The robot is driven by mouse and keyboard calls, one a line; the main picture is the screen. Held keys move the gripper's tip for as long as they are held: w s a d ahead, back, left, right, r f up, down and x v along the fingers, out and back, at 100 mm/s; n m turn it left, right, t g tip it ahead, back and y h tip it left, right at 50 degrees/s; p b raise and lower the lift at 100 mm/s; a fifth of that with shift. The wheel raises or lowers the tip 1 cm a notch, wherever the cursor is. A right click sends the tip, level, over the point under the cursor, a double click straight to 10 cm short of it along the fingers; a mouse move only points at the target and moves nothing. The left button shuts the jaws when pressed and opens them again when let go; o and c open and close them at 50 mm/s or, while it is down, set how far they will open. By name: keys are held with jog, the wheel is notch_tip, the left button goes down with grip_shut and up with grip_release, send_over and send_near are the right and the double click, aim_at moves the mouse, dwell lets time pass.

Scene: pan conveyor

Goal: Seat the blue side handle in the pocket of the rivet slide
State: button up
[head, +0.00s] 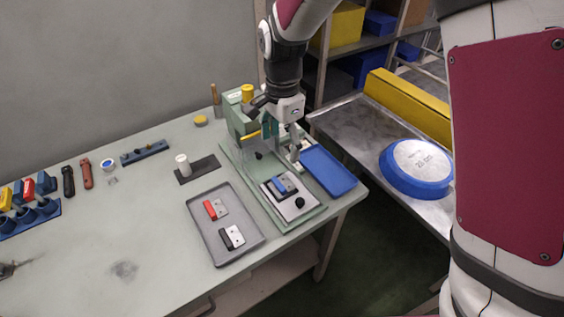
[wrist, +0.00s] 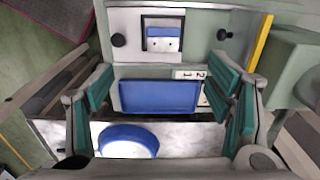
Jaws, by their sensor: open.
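The blue side handle (head: 279,185) lies on the rivet slide (head: 298,213), its grey metal tab with two holes beside the blue grip. In the wrist view the handle (wrist: 166,33) sits inside the dark outline of the pocket (wrist: 146,45), roughly square to it; I cannot tell if it is fully down. The slide's pale plate (wrist: 124,22) also shows there. My gripper (head: 282,142) is above the press bench, behind the handle. In the wrist view my gripper (wrist: 165,88) is open, with teal pads wide apart and nothing between them.
A grey tray (head: 198,240) holds a red handle (head: 214,209) and a black handle (head: 228,238). An empty blue tray (head: 328,170) lies right of the slide. The green press frame (head: 233,118) stands close to my gripper. A blue pan (head: 418,168) rests on the conveyor.

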jog(key=f, duration=0.1)
send_over(279, 183)
notch_tip(279, 183, down, 8)
jog(key=shift+s+f, duration=0.1)
jog(key=shift+s, duration=0.05)
jog(key=shift+f+p, duration=0.6)
jog(key=shift+f, duration=2.25)
jog(key=shift+c, duration=0.3)
jog(key=c, duration=1.3)
jog(key=shift+r, duration=0.1)
